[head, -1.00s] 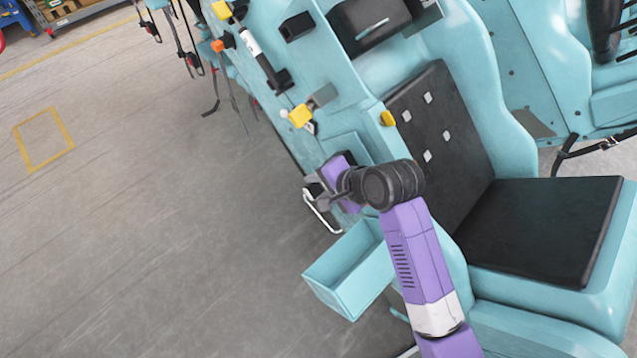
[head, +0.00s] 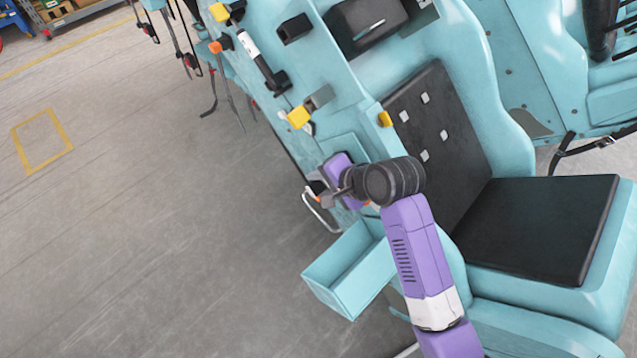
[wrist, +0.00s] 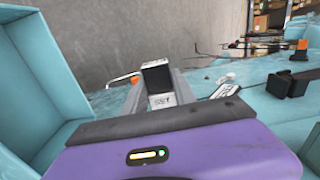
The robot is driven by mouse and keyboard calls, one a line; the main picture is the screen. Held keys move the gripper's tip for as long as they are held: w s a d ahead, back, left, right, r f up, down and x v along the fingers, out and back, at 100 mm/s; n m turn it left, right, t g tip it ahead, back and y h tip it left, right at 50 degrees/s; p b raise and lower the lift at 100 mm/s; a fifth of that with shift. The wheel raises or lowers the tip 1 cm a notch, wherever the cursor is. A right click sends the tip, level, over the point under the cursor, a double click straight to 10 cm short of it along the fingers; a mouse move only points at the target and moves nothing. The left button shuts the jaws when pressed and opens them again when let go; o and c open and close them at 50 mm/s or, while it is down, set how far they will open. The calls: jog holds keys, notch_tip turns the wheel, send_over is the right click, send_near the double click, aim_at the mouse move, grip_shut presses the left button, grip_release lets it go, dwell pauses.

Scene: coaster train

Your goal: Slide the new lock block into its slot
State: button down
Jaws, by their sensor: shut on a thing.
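My gripper (wrist: 158,90) is shut on the lock block (wrist: 156,75), a small block with a dark top and a pale, lettered face. In the wrist view the block stands between the two grey fingers, ahead of the purple gripper body. In the head view my gripper (head: 322,190) is beside the teal side panel, above the open teal bin. The block cannot be made out clearly there. I cannot tell which opening is the slot, or whether the block touches it.
The open teal bin (head: 340,290) is below my gripper; its wall fills the left of the wrist view. A bent silver handle (head: 318,212) is close by on the left. A yellow-tipped fitting (head: 299,117) sits higher on the panel. The grey floor at left is clear.

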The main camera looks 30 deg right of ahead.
jog(key=shift+w+d+r+p, duration=0.1)
jog(key=shift+w+d+p, duration=0.15)
jog(key=shift+d, duration=0.7)
jog(key=shift+w+d+p, duration=0.1)
jog(key=shift+w+d, duration=0.25)
jog(key=shift+d, duration=0.55)
jog(key=c, duration=0.9)
grip_release()
jog(key=shift+s, duration=0.1)
jog(key=v, duration=0.7)
jog(key=shift+s+r, duration=0.15)
jog(key=shift+r, duration=0.15)
